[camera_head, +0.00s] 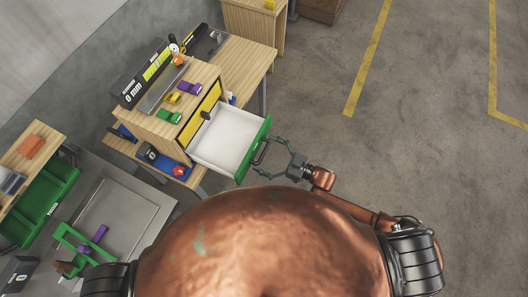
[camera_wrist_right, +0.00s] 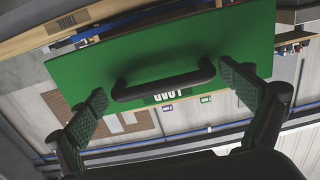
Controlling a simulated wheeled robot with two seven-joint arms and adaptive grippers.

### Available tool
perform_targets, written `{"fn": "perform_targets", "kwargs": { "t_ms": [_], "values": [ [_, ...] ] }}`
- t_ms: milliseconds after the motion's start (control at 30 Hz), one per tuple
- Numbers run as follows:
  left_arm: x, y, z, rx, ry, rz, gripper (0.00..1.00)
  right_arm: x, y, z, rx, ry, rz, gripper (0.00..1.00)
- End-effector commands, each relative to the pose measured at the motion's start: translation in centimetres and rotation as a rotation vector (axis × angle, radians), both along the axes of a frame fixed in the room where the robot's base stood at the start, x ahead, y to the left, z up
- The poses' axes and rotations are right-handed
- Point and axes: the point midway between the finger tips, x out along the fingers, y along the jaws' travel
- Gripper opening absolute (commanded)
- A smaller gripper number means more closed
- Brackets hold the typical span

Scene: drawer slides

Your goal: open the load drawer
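The load drawer (camera_head: 225,137) has a green front and a white, empty-looking inside. It stands pulled out of the wooden cabinet (camera_head: 150,122). Its green front also shows in the right wrist view (camera_wrist_right: 170,52), with a label upside down and a dark bar handle (camera_wrist_right: 163,82). My right gripper (camera_head: 266,155) is open in front of the drawer front. In the right wrist view its two fingers (camera_wrist_right: 166,90) are spread wide to either side of the handle, and I see no grip on it. My left gripper is not visible.
A yellow-fronted drawer (camera_head: 201,112) shows behind the open drawer. Small coloured blocks (camera_head: 172,98) and a black "0 mm" display (camera_head: 136,86) are on the cabinet. A grey bench with a green-and-purple fixture (camera_head: 83,241) lies at lower left. Open floor (camera_head: 330,130) is on the right.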

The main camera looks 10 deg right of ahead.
Motion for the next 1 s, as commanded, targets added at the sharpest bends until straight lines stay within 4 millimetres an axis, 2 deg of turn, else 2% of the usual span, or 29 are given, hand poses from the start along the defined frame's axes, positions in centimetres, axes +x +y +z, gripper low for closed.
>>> {"fn": "perform_targets", "kwargs": {
  "t_ms": [267, 700, 833, 1000],
  "values": [
    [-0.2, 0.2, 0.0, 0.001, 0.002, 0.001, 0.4, -0.5, -0.8, -0.1, -0.001, 0.002, -0.001, 0.97],
    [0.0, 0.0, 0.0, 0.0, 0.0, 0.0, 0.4, -4.9, -8.0, -0.1, -0.003, 0.002, -0.001, 0.97],
    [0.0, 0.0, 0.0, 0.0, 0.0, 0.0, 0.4, -5.8, -9.4, -0.1, -0.002, 0.001, -0.001, 0.97],
    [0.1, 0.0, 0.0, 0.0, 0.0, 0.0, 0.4, -6.3, -10.2, 0.0, 0.001, 0.001, 0.0, 0.97]
  ]
}}
